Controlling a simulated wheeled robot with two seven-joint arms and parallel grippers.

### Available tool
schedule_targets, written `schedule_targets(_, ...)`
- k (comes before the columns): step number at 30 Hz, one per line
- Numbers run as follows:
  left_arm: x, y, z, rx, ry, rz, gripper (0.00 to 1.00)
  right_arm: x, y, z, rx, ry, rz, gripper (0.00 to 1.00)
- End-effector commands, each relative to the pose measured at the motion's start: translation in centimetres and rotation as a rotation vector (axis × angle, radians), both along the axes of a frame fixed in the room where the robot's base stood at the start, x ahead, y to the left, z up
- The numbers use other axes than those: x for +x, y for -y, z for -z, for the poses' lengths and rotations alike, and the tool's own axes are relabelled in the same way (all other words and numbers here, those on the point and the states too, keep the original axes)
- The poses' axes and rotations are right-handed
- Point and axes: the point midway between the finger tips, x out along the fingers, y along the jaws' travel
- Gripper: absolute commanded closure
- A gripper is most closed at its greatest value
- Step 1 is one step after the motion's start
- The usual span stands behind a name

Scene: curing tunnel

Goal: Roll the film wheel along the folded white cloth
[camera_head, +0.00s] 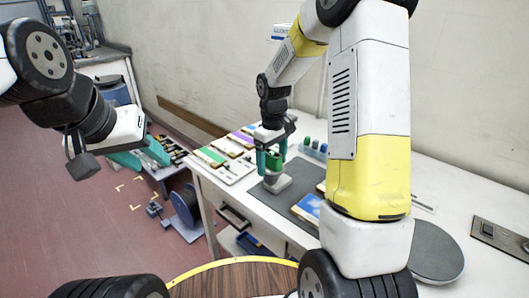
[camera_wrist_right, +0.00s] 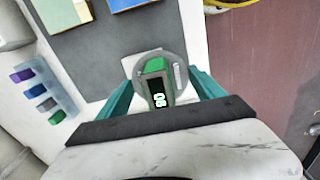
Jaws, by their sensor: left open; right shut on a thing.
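The device has a lit display and also shows in the right wrist view (camera_wrist_right: 157,82). A light grey foot (camera_head: 279,184) is just below it; whether the two are joined I cannot tell. My left gripper (camera_head: 142,156) is open and empty, off the table's left side. I cannot make out the film wheel or the folded white cloth with certainty in either view.
A white board with coloured panels (camera_head: 232,172) lies at the table's far left. A blue panel (camera_head: 307,208) lies on the mat. A rack of small coloured blocks (camera_head: 313,150) stands behind. A round grey plate (camera_head: 436,252) is at right. A blue reel (camera_head: 185,206) stands below left.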

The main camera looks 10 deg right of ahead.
Motion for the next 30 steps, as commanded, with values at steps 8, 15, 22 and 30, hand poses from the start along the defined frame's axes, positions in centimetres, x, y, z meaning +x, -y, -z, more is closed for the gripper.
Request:
schedule_targets(8, 0.00, 0.00, 0.00, 0.000, 0.000, 0.000, 0.57, 0.02, 0.00, -0.02, 0.001, 0.001, 0.000, 0.71)
schedule_targets(15, 0.00, 0.00, 0.00, 0.000, 0.000, 0.000, 0.57, 0.01, -0.01, 0.20, 0.000, 0.000, 0.000, 0.71)
schedule_targets(22, 0.00, 0.00, 0.00, 0.000, 0.000, 0.000, 0.57, 0.00, 0.00, 0.43, 0.000, 0.000, 0.000, 0.71)
schedule_targets(30, 0.00, 0.00, 0.00, 0.000, 0.000, 0.000, 0.57, 0.01, 0.00, 0.54, 0.000, 0.000, 0.000, 0.71)
